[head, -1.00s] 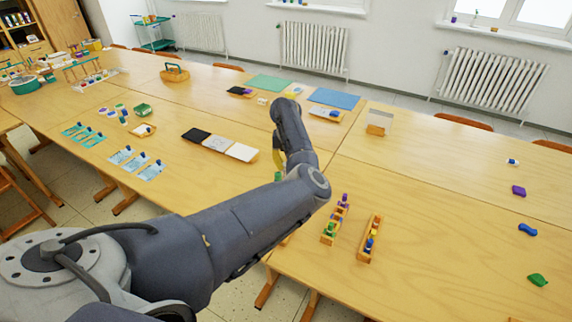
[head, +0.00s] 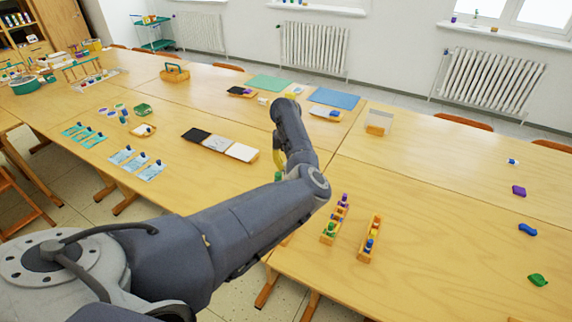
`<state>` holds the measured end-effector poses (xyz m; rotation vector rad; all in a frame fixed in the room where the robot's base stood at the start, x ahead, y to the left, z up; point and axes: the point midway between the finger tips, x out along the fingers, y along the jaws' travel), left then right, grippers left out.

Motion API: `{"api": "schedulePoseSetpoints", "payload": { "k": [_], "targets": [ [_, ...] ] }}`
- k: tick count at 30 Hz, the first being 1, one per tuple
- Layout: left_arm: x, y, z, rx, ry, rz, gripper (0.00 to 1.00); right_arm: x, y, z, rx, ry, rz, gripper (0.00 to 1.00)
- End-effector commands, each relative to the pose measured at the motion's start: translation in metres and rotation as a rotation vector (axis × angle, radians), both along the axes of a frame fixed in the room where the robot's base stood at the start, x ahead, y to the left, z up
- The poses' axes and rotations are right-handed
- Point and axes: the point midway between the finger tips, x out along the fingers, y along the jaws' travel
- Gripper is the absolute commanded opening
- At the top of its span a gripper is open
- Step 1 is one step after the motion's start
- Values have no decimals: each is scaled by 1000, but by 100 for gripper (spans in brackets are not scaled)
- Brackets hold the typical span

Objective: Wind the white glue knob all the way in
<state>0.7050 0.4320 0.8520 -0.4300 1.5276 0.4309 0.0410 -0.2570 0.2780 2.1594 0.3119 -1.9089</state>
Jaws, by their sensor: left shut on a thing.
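My left arm reaches in from the left and bends over the middle of the table. My left gripper (head: 278,158) hangs behind the forearm; only a small yellowish part shows at the left edge of the link. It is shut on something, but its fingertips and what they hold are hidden. A small green thing (head: 278,176) shows just below it; I cannot tell if they touch. I cannot make out the white glue or its knob. My right gripper is not in view.
Two wooden racks of small coloured pieces, one nearer (head: 335,222) and one to its right (head: 368,240), stand right of my forearm. A black, grey and white tray (head: 219,145) lies left of it. Coloured lumps like the purple one (head: 519,191) lie far right. The table between is clear.

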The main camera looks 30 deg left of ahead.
Motion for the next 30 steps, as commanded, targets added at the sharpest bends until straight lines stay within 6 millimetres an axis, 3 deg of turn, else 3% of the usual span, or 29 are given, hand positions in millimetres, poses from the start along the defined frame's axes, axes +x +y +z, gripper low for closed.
{"api": "schedulePoseSetpoints", "payload": {
  "k": [21,30],
  "targets": [
    [0,0,0,0,0,770,0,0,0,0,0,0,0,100],
    [0,0,0,0,-1,955,0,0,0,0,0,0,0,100]
  ]
}}
